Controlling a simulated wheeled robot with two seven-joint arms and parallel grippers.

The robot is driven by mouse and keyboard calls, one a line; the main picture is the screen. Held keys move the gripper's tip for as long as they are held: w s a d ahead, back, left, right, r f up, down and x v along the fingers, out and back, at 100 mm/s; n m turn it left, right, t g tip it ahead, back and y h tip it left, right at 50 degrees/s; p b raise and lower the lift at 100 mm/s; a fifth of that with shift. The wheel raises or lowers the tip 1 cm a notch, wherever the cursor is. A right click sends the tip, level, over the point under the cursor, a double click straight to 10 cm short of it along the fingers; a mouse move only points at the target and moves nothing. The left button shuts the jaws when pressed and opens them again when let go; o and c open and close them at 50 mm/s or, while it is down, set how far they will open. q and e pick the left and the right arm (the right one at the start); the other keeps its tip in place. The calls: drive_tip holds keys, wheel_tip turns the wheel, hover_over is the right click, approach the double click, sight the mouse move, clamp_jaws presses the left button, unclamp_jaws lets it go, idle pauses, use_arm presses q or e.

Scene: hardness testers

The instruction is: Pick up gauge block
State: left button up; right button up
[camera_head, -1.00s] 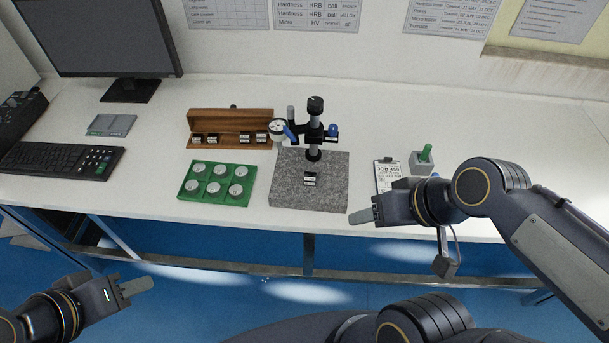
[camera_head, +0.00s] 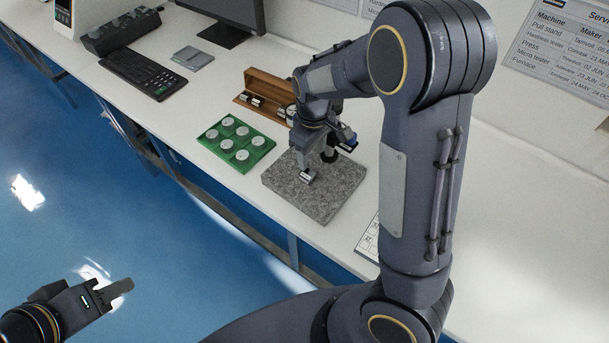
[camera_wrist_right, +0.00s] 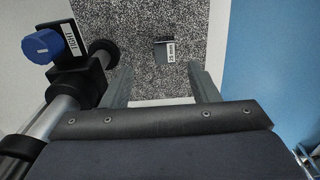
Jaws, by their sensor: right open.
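The gauge block (camera_head: 308,178), a small metal block, stands on the grey granite plate (camera_head: 325,204). In the right wrist view the block (camera_wrist_right: 165,50), with a white "25 mm" label, lies just beyond the open fingertips and roughly between their lines. My right gripper (camera_head: 304,161) is open and empty, above the plate close to the block; in its wrist view it shows as two separated fingers (camera_wrist_right: 162,76). My left gripper (camera_head: 117,287) is at the lower left over the floor, away from the bench; its finger gap cannot be made out.
The gauge stand's black column base (camera_head: 329,155) is close beside my right gripper; its blue knob (camera_wrist_right: 42,46) is at the left in the wrist view. A green tray (camera_head: 254,158) with several round discs and a wooden case (camera_head: 275,86) are left of the plate.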

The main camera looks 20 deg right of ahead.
sight(308, 173)
drive_tip(key=f, duration=0.5)
drive_tip(key=a+f+p, duration=0.1)
drive_tip(key=f, duration=0.2)
drive_tip(key=shift+w, duration=0.1)
drive_tip(key=shift+r, duration=0.1)
clamp_jaws()
